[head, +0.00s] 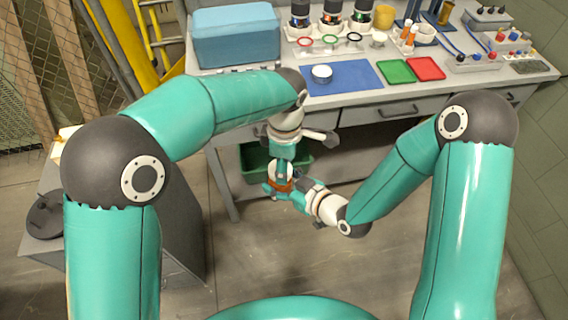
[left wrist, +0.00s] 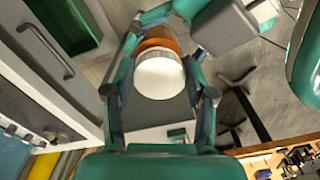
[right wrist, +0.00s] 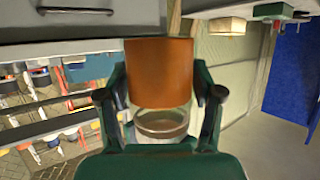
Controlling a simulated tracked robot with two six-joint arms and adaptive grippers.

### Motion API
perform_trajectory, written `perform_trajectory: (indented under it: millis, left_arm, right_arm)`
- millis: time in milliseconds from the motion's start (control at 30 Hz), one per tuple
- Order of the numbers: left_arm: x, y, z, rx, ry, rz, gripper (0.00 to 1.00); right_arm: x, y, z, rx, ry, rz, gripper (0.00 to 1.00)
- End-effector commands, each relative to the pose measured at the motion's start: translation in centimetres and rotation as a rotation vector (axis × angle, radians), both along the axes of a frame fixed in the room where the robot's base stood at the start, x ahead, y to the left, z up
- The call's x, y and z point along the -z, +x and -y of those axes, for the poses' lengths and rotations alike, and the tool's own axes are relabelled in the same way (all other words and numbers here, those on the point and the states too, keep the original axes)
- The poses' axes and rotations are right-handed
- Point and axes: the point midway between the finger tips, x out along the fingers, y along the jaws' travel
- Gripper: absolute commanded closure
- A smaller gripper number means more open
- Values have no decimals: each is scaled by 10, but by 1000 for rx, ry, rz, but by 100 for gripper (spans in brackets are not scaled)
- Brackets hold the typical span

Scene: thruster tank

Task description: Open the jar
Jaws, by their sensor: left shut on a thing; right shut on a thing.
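The jar has an orange body (head: 283,186) and a white lid (head: 279,171), held in the air in front of the workbench. My left gripper (head: 280,167) comes from above and is shut on the lid, whose round white top (left wrist: 160,78) shows between its fingers in the left wrist view. The orange body (left wrist: 158,45) is just behind it there. My right gripper (head: 281,188) is shut on the orange body, which also shows between its fingers in the right wrist view (right wrist: 158,72). A pale round part (right wrist: 160,124) shows at one end of the body; whether it touches is unclear.
The workbench (head: 365,98) stands behind, with a blue mat (head: 345,78), green tray (head: 396,71), red tray (head: 426,68) and a blue box (head: 236,36). A green bin (head: 255,165) is beneath it. A grey cabinet (head: 184,225) stands at left. The floor in front is clear.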

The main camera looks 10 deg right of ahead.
Motion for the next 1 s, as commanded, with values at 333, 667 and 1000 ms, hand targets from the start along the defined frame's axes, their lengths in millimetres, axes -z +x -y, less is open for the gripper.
perform_trajectory:
  millis: [333,667,1000]
  left_arm:
    - [0,-1,-2,-1,3,-3,86]
    - [-4,-1,-1,0,2,-4,86]
    - [-16,-1,-1,0,2,-2,86]
  right_arm:
    - [-1,2,1,6,3,2,100]
    - [-1,2,1,7,3,1,100]
    - [0,2,1,7,2,0,100]
